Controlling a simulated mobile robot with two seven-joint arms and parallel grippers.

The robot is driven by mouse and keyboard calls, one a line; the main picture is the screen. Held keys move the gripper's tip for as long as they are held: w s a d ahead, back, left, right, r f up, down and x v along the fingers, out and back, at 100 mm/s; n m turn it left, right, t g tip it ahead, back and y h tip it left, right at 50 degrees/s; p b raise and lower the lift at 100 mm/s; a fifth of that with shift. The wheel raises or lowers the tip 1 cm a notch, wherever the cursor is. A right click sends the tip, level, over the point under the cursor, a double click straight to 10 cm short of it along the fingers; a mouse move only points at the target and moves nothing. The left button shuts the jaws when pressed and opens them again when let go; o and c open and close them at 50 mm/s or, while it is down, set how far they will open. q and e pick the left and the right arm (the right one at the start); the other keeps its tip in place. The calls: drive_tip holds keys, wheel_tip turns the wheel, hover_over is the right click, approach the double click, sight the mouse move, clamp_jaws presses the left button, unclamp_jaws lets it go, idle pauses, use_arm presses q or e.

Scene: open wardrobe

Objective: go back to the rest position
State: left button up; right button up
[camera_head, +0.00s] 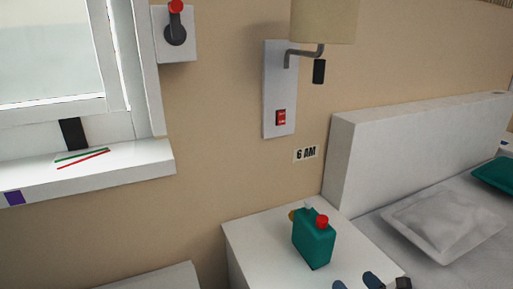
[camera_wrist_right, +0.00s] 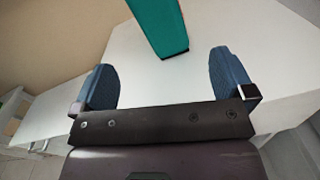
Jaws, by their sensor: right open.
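My right gripper (camera_head: 357,281) shows only by its fingertips at the bottom edge of the head view, near the front of the white nightstand. In the right wrist view the right gripper (camera_wrist_right: 163,85) is open, its two blue fingers wide apart with nothing between them. A teal canister (camera_head: 313,243) with a red cap stands on the nightstand, beyond the fingers. Its lower part also shows at the top of the right wrist view (camera_wrist_right: 160,28), apart from the fingers. My left gripper is in neither view.
The white nightstand (camera_head: 254,245) stands beside a bed with a white headboard (camera_head: 400,135) and a grey pillow (camera_head: 445,222). A wall lamp panel (camera_head: 279,90) with a red switch is above. A windowsill (camera_head: 120,168) holds a green and a red stick.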

use_arm(q)
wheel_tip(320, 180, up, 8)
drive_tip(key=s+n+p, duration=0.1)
drive_tip(key=p, duration=1.1)
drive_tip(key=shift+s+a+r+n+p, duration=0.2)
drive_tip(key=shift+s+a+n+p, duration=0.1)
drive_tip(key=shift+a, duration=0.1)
use_arm(e)
drive_tip(key=s+r+m+g+h, duration=0.2)
drive_tip(key=s+r+m+g, duration=0.1)
drive_tip(key=s+m, duration=1.4)
drive_tip(key=s+r+m+g+h, duration=0.3)
drive_tip(key=s+m, duration=1.5)
drive_tip(key=m, duration=0.1)
drive_tip(key=shift+a, duration=0.3)
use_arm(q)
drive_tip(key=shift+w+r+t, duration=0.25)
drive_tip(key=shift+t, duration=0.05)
